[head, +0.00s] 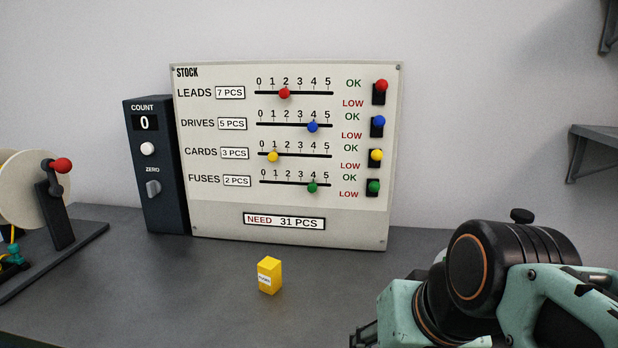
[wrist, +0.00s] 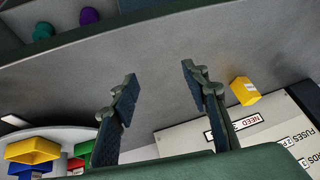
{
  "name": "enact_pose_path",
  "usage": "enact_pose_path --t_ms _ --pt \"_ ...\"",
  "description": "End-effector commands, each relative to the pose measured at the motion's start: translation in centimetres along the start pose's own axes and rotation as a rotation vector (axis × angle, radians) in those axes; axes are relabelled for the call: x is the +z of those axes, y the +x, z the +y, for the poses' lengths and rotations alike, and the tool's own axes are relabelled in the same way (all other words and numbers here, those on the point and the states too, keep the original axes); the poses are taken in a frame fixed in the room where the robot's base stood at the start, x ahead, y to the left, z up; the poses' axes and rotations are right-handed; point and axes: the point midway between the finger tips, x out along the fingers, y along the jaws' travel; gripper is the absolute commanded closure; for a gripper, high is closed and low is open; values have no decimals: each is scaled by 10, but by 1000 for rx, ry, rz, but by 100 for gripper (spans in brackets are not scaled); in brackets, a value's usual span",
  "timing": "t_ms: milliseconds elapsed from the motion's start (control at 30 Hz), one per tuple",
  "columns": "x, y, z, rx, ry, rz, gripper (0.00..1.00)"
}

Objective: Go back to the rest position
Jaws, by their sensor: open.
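My gripper (wrist: 158,78) is open and empty in the wrist view, its two dark fingers apart above the grey bench. In the head view my arm is at the lower right, with the gripper end mostly cut off by the bottom edge. It is apart from the stock board (head: 215,225) and to the right of the small yellow box (head: 269,275). The box stands upright on the bench in front of the board and also shows in the wrist view (wrist: 244,91), right of the fingers.
A dark counter unit (head: 150,190) reading 0 stands left of the board. A reel with a red-knobbed crank (head: 60,166) is at far left. Wall shelves (head: 592,140) are at right. Coloured bins (wrist: 32,150) show in the wrist view. Bare bench surrounds the yellow box.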

Motion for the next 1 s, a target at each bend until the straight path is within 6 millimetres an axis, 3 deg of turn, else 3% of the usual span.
enact_pose_path --t_ms 100,133,1000 --pt "31 0 40 157 -90 -21 58" --pt "20 -12 34 141 -87 -18 58" --pt "-69 -169 3 131 -82 -19 58"
